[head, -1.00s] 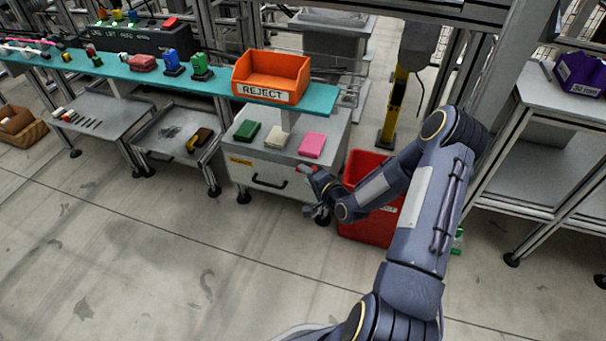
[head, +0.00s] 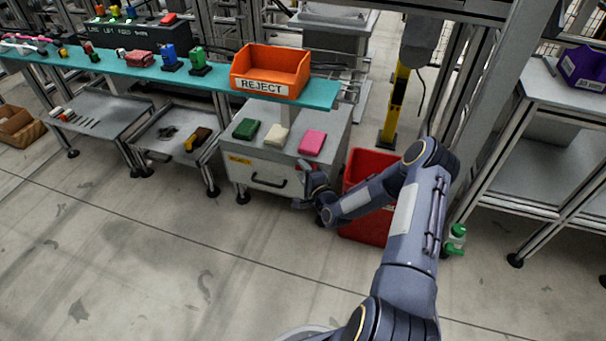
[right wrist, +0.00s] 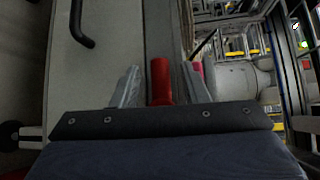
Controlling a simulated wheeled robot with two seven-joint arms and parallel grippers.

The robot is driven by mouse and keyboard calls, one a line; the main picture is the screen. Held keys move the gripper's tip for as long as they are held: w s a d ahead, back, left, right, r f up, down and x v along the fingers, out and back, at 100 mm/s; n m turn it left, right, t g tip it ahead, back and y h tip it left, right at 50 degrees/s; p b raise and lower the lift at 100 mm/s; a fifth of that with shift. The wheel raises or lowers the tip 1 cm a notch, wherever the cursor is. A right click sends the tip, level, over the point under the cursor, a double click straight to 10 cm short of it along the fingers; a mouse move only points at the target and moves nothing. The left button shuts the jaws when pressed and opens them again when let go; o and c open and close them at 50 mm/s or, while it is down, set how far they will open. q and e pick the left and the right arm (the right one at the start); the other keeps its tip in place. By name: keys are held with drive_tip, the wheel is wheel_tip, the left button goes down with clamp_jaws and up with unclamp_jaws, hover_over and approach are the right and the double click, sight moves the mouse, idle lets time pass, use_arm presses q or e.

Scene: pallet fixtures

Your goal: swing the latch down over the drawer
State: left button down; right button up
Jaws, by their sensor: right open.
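The drawer (head: 252,178) is the grey front of a low cabinet, with a black bar handle (head: 268,182). It looks closed. In the right wrist view the drawer front (right wrist: 100,75) fills the left, with the handle (right wrist: 78,25) at top. The red latch (right wrist: 160,78) stands between my right gripper's two fingers (right wrist: 160,90), which are apart on either side of it. I cannot tell whether either finger touches it. My left gripper is out of view.
A red bin (head: 365,168) stands just right of the cabinet, behind my right arm. Green (head: 246,129), cream (head: 277,135) and pink (head: 312,143) blocks lie on the cabinet top. An orange REJECT bin (head: 268,72) sits on the shelf above. The floor in front is clear.

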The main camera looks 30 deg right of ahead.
drive_tip(key=shift+c, duration=0.4)
clamp_jaws()
drive_tip(key=shift+s+d+f+n+g+h+p, duration=0.3)
drive_tip(key=shift+f+n+g+h+p, duration=0.2)
drive_tip(key=shift+n+g+h+p, duration=1.15)
drive_tip(key=shift+s+d+f+n+g+h+p, duration=0.4)
drive_tip(key=shift+n+g+p, duration=0.8)
drive_tip(key=shift+g+p, duration=1.25)
drive_tip(key=shift+s+d+f+n+g+h+p, duration=0.15)
drive_tip(key=shift+f+n+g+h+p, duration=0.45)
drive_tip(key=shift+n+g+h+p, duration=1.1)
drive_tip(key=shift+s+m+g+y+p, duration=0.1)
drive_tip(key=shift+m+g+y+p, duration=0.2)
drive_tip(key=shift+y+p, duration=0.2)
